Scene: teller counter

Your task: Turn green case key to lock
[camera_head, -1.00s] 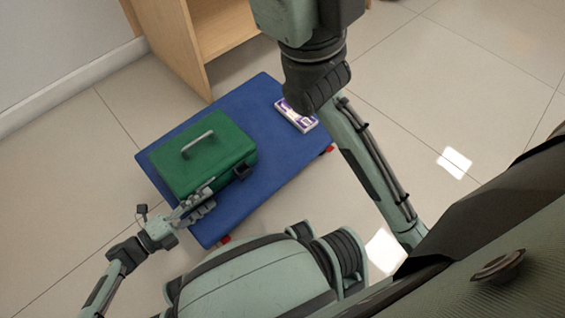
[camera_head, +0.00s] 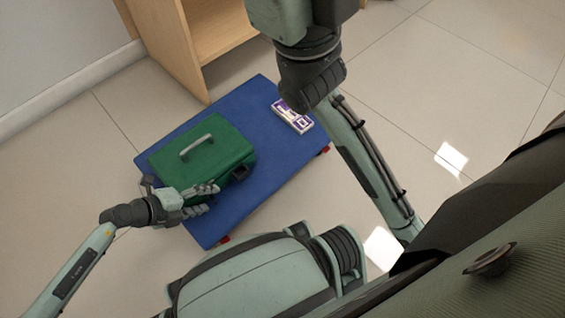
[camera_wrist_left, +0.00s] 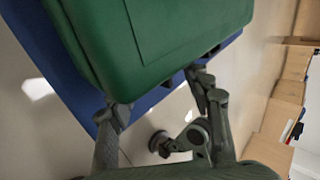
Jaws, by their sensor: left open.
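The green case (camera_head: 203,161), with a grey handle (camera_head: 196,146) on its lid, lies on a blue platform (camera_head: 262,148). My left gripper (camera_head: 213,196) is open, its fingers beside the case's near side in the head view. In the left wrist view the green case (camera_wrist_left: 185,30) fills the top, and the open fingers of the left gripper (camera_wrist_left: 165,100) reach toward its edge. A dark part (camera_head: 240,172) shows on the case's right face. No key can be made out. My right gripper is not in view.
A white and purple box (camera_head: 292,116) lies on the platform's right part. The platform has red wheels (camera_head: 224,240) on the tiled floor. A wooden shelf unit (camera_head: 185,40) stands behind it. The platform's middle right is bare.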

